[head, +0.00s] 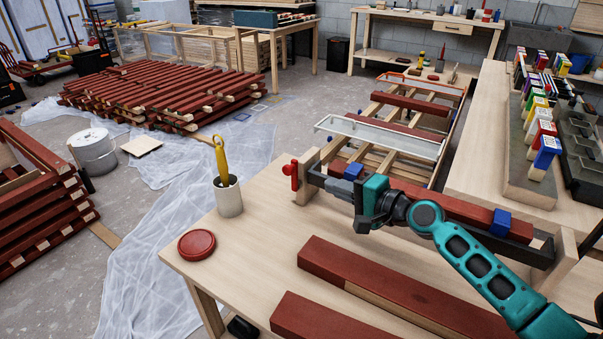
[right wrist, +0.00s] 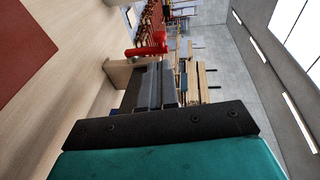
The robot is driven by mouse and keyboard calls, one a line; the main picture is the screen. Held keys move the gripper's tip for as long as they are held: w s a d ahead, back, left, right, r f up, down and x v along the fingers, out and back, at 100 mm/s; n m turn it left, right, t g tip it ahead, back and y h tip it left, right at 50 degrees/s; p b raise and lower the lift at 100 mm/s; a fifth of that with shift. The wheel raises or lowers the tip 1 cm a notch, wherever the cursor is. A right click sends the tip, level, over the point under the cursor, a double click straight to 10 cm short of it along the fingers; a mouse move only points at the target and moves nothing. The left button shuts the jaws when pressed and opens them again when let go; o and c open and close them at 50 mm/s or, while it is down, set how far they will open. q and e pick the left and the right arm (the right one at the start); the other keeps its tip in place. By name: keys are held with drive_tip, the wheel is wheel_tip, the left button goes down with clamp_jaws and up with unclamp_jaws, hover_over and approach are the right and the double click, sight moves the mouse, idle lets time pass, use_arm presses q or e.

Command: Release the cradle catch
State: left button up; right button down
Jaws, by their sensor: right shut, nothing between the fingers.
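The cradle lies along the workbench's back edge, with a wooden end block (head: 306,168), a dark rail (head: 525,251) and blue pads (head: 501,222). A red-brown batten (head: 440,206) lies in it, partly hidden by my arm. The red catch (head: 294,175) sits on the outer left face of the end block; it also shows in the right wrist view (right wrist: 145,50). My right gripper (head: 332,187) is shut and empty, its grey fingers pointing left toward the end block, apart from the catch. In the right wrist view the fingers (right wrist: 158,85) partly cover the rail. My left gripper is out of view.
Two painted battens (head: 380,280) lie on the bench (head: 250,240) in front. A red round lid (head: 197,244) and a cup (head: 228,196) with a yellow-handled tool stand at the left. A rack frame (head: 380,134) stands behind the cradle. The bench between lid and battens is clear.

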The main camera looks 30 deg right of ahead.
sight(292, 171)
drive_tip(key=x, duration=1)
drive_tip(key=shift+w+a, duration=0.1)
drive_tip(key=shift+w, duration=0.15)
